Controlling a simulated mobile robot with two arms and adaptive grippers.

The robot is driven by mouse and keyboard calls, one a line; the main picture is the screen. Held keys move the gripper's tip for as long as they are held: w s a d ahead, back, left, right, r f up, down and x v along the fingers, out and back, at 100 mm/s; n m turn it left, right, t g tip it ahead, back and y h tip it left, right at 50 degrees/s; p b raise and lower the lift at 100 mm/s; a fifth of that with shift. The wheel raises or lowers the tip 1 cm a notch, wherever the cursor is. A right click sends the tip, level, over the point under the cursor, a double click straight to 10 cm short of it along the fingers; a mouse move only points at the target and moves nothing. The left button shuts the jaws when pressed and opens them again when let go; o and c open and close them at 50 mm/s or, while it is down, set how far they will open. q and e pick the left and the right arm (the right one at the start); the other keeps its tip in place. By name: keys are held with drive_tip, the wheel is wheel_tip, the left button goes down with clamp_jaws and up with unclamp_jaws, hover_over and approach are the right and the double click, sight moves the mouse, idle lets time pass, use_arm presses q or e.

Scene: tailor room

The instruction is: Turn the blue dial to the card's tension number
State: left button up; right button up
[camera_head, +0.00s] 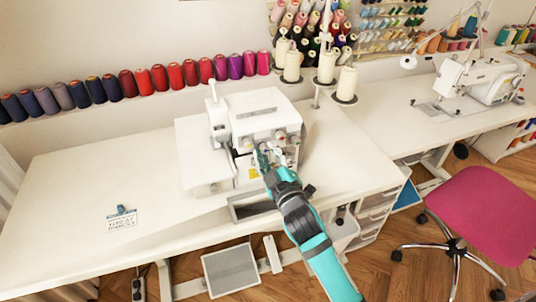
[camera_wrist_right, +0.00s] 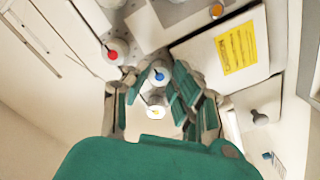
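The white sewing machine (camera_head: 265,115) stands on the white table, with a row of dials on its front. The blue dial (camera_wrist_right: 160,76) shows in the right wrist view, between the fingertips of my right gripper (camera_wrist_right: 161,80). My right gripper (camera_head: 266,157) is at the machine's front in the head view and hides part of the dial row. Its fingers look spread on both sides of the blue dial; I cannot tell whether they touch it. The card (camera_head: 122,222) stands at the table's left with a blue clip; its print is too small to read. My left gripper is not in view.
A yellow label (camera_wrist_right: 237,48) is on the machine. Thread cones (camera_head: 345,84) stand behind. An open grey tray (camera_head: 250,207) is below the machine's front. The table's left is mostly clear.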

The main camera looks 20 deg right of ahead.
clamp_jaws()
drive_tip(key=shift+r+n+p, duration=0.1)
drive_tip(key=shift+n+p, duration=0.9)
drive_tip(key=shift+n, duration=0.4)
drive_tip(key=shift+n+p, duration=0.6)
drive_tip(key=shift+n, duration=0.9)
drive_tip(key=shift+o, duration=1.3)
unclamp_jaws()
